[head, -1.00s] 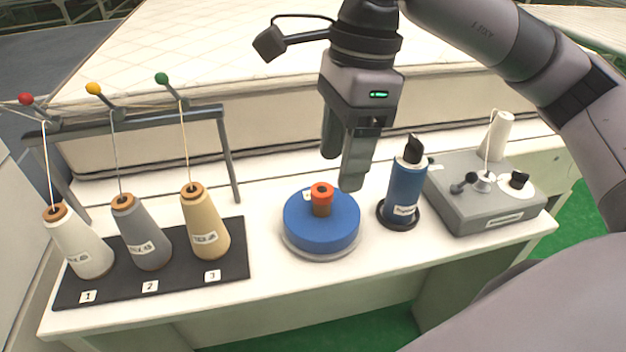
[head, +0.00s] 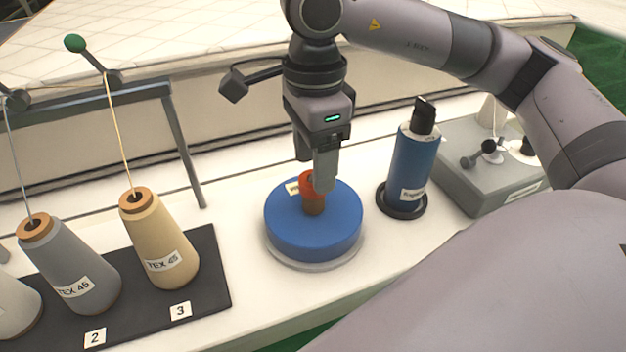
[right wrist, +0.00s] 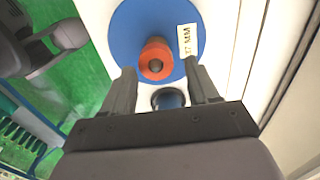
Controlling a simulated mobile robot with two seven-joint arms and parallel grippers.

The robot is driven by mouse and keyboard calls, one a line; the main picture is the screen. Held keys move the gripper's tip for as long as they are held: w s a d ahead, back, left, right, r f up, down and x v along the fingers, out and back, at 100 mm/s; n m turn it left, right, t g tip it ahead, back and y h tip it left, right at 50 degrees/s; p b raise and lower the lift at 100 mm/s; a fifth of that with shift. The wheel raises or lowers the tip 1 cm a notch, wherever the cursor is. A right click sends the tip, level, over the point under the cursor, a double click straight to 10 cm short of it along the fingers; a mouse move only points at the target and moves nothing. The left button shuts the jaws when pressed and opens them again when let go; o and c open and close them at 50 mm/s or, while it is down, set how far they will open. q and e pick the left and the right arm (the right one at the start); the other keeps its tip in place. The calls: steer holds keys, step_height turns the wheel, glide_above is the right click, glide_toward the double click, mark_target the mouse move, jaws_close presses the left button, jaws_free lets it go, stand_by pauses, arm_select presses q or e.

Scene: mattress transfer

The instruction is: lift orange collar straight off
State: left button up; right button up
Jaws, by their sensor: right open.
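The orange collar (head: 309,184) sits around the top of a brown post (head: 314,207) at the centre of a round blue disc (head: 290,230). In the right wrist view the collar (right wrist: 156,62) shows as an orange ring around a dark centre. My right gripper (head: 316,178) is open and stands just above the disc, with one finger partly in front of the collar. In the right wrist view the fingertips (right wrist: 160,72) lie on either side of the collar, with gaps between. I cannot tell from the views whether a finger touches it. My left gripper is out of view.
Several thread cones, including a tan one (head: 165,250), stand on a black mat (head: 215,280) at the left. White table shows between the mat and the disc.

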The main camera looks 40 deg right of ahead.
steer(key=shift+f, duration=0.85)
steer(key=c, duration=0.9)
steer(key=shift+r, duration=0.1)
steer(key=shift+r, duration=0.45)
steer(key=shift+r+p, duration=2.15)
steer(key=shift+r, duration=7.35)
